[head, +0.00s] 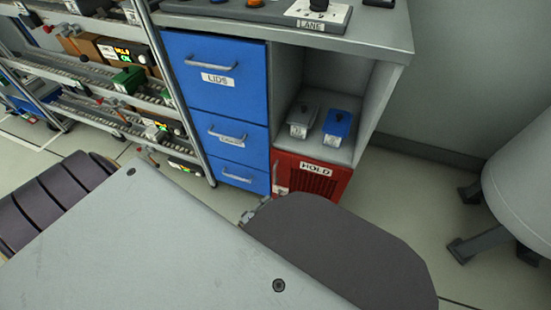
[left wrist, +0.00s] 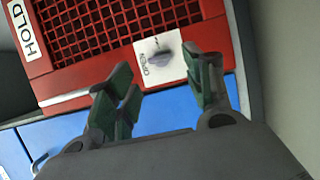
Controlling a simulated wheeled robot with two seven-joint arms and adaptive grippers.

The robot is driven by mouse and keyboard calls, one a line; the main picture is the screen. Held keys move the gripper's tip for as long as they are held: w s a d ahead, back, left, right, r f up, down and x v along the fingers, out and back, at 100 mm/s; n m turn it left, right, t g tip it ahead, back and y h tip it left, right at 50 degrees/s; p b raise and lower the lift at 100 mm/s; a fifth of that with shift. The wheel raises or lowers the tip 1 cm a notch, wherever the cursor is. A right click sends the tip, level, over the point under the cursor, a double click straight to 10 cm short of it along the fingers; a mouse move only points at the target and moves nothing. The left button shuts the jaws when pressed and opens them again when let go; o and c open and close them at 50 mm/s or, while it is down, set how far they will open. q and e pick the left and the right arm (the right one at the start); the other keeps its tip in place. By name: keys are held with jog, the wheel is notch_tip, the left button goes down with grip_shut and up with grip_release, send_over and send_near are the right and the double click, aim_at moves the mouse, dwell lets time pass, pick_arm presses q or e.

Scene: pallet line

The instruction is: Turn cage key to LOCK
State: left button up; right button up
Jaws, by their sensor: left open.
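The red HOLD cage (head: 322,186) is at the bottom right of the blue drawer cabinet; its mesh door also fills the top of the left wrist view (left wrist: 130,68). There, a grey key (left wrist: 157,56) sits on a white plate (left wrist: 172,44) with the word OPEN at its left side. No LOCK mark can be read. My left gripper (left wrist: 162,75) is open and empty, its green-padded fingers to either side of the key in the picture; I cannot tell whether they touch it. In the head view, my arm mostly hides this gripper (head: 252,212). My right gripper is not in view.
Blue drawers (head: 215,75) stand left of an open shelf with a grey and a blue small box (head: 336,125). A rack (head: 115,80) with boxes is at the left. A rounded white body on feet (head: 520,180) stands at the right, with bare floor before it.

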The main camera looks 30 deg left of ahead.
pick_arm(q)
jog(key=shift+w+d+b, duration=0.2)
jog(key=shift+w+b, duration=0.05)
jog(key=shift+w, duration=1)
jog(key=shift+w+d+b, duration=0.2)
jog(key=shift+w+b, duration=0.05)
jog(key=shift+w, duration=1)
jog(key=shift+c, duration=1.2)
jog(key=c, duration=0.8)
